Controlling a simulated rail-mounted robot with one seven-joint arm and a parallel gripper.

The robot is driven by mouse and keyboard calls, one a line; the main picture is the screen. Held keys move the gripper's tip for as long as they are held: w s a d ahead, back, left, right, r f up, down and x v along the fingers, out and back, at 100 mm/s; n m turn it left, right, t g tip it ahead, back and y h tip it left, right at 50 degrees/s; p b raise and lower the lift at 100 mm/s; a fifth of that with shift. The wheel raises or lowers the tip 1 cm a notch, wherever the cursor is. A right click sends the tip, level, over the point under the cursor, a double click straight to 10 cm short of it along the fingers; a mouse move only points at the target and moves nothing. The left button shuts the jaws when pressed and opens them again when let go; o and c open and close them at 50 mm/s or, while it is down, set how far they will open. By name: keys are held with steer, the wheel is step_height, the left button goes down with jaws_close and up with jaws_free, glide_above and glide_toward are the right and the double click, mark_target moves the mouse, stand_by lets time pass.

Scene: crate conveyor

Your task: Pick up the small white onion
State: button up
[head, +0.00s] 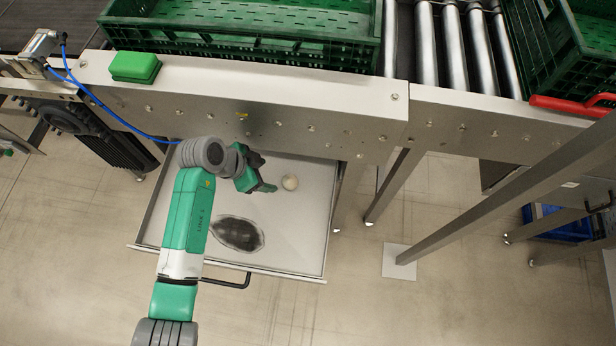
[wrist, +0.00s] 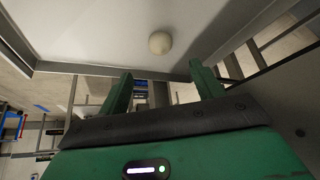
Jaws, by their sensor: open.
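The small white onion (head: 290,182) lies on the bottom of an open white drawer (head: 185,190), toward its right side. It also shows in the wrist view (wrist: 160,42), beyond my fingertips. My gripper (head: 270,186) is inside the drawer area, just left of the onion and apart from it. In the wrist view my two green fingers (wrist: 160,82) are spread with nothing between them.
A dark oval object (head: 238,233) lies in the front of the drawer. The conveyor's metal side (head: 270,105) overhangs the drawer's back. A green block (head: 134,66) and green crates (head: 240,42) are above. A diagonal metal post (head: 500,200) stands to the right.

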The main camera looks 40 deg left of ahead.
mark_target(286, 181)
steer(key=b+x, duration=0.3)
steer(key=x, duration=0.2)
steer(key=shift+s+a+f, duration=0.1)
steer(key=shift+f, duration=0.1)
steer(key=shift+w+f, duration=0.25)
steer(key=shift+f, duration=0.05)
steer(key=b+x, duration=0.3)
steer(key=x, duration=0.2)
steer(key=shift+f, duration=0.15)
steer(key=shift+w+d+f, duration=0.2)
steer(key=shift+d+f, duration=0.05)
steer(key=shift+f, duration=0.05)
steer(key=c, duration=1.1)
